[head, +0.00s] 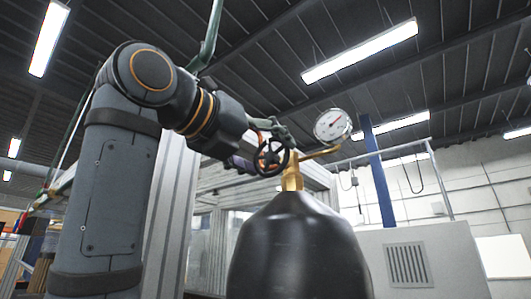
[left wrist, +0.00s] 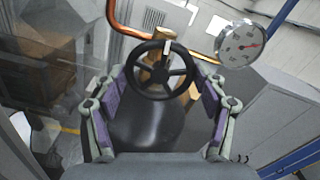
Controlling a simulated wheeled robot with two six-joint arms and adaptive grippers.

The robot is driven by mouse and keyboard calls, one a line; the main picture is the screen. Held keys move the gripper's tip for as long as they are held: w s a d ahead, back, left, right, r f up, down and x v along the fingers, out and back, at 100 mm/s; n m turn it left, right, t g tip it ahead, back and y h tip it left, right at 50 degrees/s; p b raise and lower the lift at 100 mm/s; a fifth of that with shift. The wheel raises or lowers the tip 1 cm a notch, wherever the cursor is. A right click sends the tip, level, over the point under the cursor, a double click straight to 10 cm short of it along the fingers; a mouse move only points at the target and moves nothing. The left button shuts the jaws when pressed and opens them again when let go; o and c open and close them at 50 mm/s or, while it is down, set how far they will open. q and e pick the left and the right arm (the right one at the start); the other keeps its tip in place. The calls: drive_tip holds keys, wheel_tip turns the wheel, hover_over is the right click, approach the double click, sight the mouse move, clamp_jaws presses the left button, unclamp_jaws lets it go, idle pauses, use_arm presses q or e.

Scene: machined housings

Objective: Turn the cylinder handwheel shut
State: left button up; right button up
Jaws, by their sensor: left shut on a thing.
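The black handwheel (head: 271,157) is a spoked ring on the brass valve (head: 292,178) atop the dark cylinder (head: 298,250). In the left wrist view the handwheel (left wrist: 161,70) faces the camera, with a pale mark at the top of its rim. My left gripper (head: 265,149) comes in from the left at the wheel. In the left wrist view my left gripper (left wrist: 160,76) has one finger on each side of the rim and is shut on the wheel. The cylinder stands upright behind the wheel. My right gripper is in neither view.
A round pressure gauge (head: 333,125) with a red needle sits right of the valve, close to my gripper. A copper pipe (left wrist: 130,22) runs beside the wheel. A grey vented cabinet (head: 408,265) and a blue post (head: 379,175) stand behind on the right.

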use_arm(q)
drive_tip(key=shift+f+m, duration=0.2)
drive_tip(key=shift+m, duration=0.4)
drive_tip(key=o, duration=1.2)
drive_tip(key=shift+r, duration=0.1)
drive_tip(key=shift+c, duration=0.2)
drive_tip(key=shift+s, duration=0.1)
drive_tip(key=shift+a, duration=0.15)
drive_tip(key=v, duration=1.1)
drive_tip(key=shift+s+a, duration=0.15)
drive_tip(key=shift+s, duration=0.25)
